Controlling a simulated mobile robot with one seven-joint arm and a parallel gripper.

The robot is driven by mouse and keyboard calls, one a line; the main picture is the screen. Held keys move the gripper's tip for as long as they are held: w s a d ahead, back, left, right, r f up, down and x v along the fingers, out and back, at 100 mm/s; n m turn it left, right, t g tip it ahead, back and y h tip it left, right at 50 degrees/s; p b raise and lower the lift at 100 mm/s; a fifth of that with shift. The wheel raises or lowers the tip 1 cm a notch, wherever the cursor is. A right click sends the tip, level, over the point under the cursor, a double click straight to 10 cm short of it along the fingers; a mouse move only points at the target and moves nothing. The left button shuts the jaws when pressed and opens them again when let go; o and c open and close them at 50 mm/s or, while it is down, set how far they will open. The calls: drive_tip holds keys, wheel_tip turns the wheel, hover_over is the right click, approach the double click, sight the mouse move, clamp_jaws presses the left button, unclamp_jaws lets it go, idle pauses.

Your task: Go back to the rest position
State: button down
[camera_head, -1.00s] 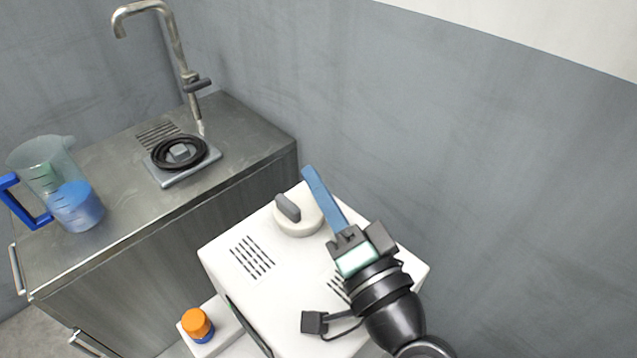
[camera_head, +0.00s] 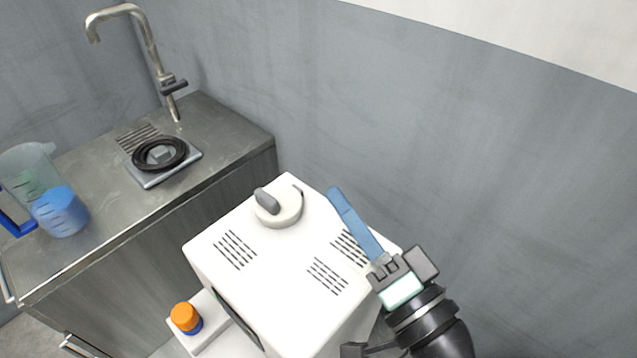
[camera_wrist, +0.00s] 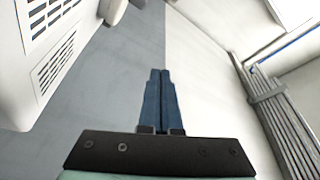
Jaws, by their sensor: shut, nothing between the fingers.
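My gripper (camera_head: 333,194) has long blue fingers and is over the right side of the white machine (camera_head: 250,287) in the head view. In the wrist view the fingers of my gripper (camera_wrist: 159,72) lie together with nothing between them. The white machine (camera_wrist: 65,90) fills the left of the wrist view, to the side of the fingers. A round knob-like cap (camera_head: 277,208) with a grey grip sits on top of the machine, left of my gripper and apart from it.
Grey wall (camera_head: 470,190) rises behind.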

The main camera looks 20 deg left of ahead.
drive_tip(key=shift+s+d+f, duration=0.15)
drive_tip(key=shift+d+f, duration=0.05)
drive_tip(key=shift+d, duration=0.15)
drive_tip(key=w+d+r+n+t+h, duration=0.1)
drive_tip(key=w+d+r+t+h, duration=0.2)
drive_tip(key=r, duration=0.5)
drive_tip(key=w+r+n+t+h, duration=0.2)
drive_tip(key=w+r+t+h, duration=0.2)
drive_tip(key=r, duration=0.4)
drive_tip(key=s+d+r+t+h, duration=0.2)
drive_tip(key=s+r+t+h, duration=0.1)
drive_tip(key=r, duration=0.4)
drive_tip(key=s+d+r+m+t+h+p, duration=0.1)
drive_tip(key=s+r+t+h, duration=0.25)
drive_tip(key=r, duration=0.35)
drive_tip(key=s+d+r+t+h, duration=0.2)
drive_tip(key=s+r, duration=0.2)
drive_tip(key=r, duration=0.3)
wheel_tip(320, 180, up, 17)
drive_tip(key=p, duration=1.7)
drive_tip(key=shift+w, duration=0.45)
